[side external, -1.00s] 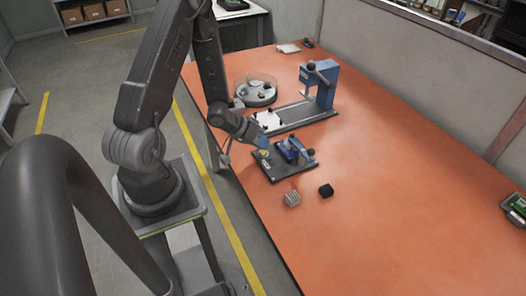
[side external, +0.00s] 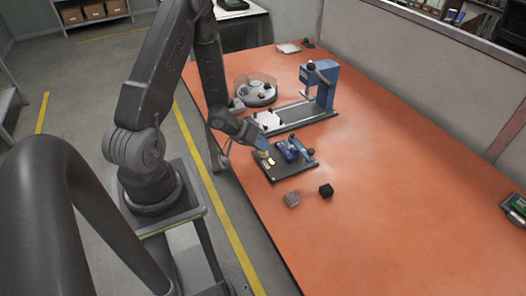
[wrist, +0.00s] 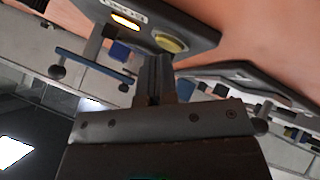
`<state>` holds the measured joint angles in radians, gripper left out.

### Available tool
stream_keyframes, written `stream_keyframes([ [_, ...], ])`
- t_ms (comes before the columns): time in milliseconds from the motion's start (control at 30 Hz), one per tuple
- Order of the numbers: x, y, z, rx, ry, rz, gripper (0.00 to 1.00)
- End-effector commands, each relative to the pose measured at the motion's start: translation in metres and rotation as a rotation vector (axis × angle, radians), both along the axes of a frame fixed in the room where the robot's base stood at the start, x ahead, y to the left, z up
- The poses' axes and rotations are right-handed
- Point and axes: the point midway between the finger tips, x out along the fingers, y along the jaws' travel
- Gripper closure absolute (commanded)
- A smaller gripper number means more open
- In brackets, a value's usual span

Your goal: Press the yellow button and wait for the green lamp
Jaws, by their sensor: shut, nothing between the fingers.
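The yellow button (wrist: 170,43) is a round cap on a dark plate (wrist: 195,30). In the side view the button (side external: 264,154) sits at the plate's left end, just below my fingertips. My gripper (wrist: 157,62) is shut and empty, its tips close to the button. I cannot tell whether they touch it. A lamp window (wrist: 125,20) beside the button glows yellow-orange. It also shows as a bright yellow spot in the side view (side external: 271,161). No green light shows on the plate.
A blue clamp-like fixture (side external: 298,150) stands on the same plate. A blue press (side external: 318,85) and a round clear dish (side external: 256,90) stand behind.

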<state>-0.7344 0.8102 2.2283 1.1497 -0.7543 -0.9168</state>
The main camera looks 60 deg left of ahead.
Motion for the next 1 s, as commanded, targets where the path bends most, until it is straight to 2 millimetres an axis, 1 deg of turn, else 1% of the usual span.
stream_keyframes([
  [267,0.000,0.000,0.001,0.000,0.001,0.000,1.00],
  [600,0.000,0.000,0.016,0.002,0.001,-0.001,1.00],
  [900,0.000,0.000,0.017,0.000,0.001,0.000,1.00],
  [1000,0.000,0.000,0.021,0.001,-0.001,0.000,1.00],
])
